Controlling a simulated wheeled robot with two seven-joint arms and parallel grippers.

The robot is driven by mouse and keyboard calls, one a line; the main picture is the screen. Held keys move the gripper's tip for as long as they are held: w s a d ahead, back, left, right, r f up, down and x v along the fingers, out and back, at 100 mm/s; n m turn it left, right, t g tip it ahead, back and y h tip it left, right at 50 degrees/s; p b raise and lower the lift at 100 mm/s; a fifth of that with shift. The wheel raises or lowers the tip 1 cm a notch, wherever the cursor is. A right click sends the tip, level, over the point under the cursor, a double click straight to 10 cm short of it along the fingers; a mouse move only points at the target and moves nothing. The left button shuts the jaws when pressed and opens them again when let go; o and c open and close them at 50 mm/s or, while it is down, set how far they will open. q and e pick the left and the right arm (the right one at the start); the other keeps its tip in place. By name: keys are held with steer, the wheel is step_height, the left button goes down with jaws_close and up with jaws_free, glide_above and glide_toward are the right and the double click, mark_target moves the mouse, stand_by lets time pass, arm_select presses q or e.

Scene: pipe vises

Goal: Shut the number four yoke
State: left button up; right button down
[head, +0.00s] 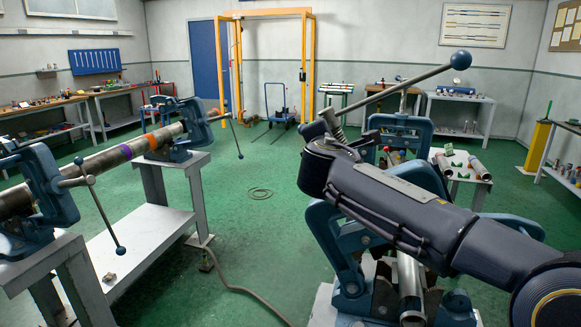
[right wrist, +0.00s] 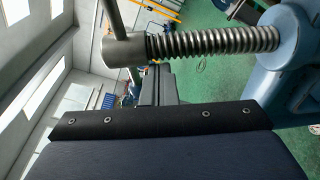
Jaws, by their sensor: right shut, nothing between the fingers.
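The nearest blue pipe vise (head: 347,240) stands at the right front of the head view, largely covered by my right arm. Its long screw handle (head: 400,91) slants up to the right and ends in a blue ball. In the right wrist view the threaded screw (right wrist: 212,42) runs across the top into a blue casting (right wrist: 293,65). My right gripper (right wrist: 157,86) is shut and empty, just below the screw and its collar. I cannot read a number on any yoke, and my arm hides whether this yoke is fully down. My left gripper is out of view.
Two blue vises (head: 45,183) on grey stands at left hold a long pipe (head: 108,157). Another blue vise (head: 398,130) stands beyond my right arm. A small table (head: 460,168) with pipe pieces is at right.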

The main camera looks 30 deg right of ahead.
arm_select(q)
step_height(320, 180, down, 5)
steer(key=b, duration=0.3)
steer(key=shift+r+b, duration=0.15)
steer(key=shift+b, duration=0.25)
arm_select(e)
steer(key=s+d+f+m+t, duration=0.1)
steer(key=s+d+m, duration=0.4)
steer(key=s+d, duration=0.9)
steer(key=s, duration=0.2)
steer(key=shift+s+d+m, duration=0.15)
steer(key=shift+s+m, duration=0.15)
steer(key=shift+s, duration=0.05)
steer(key=shift+s+d+f+h, duration=0.1)
steer(key=shift+h, duration=0.2)
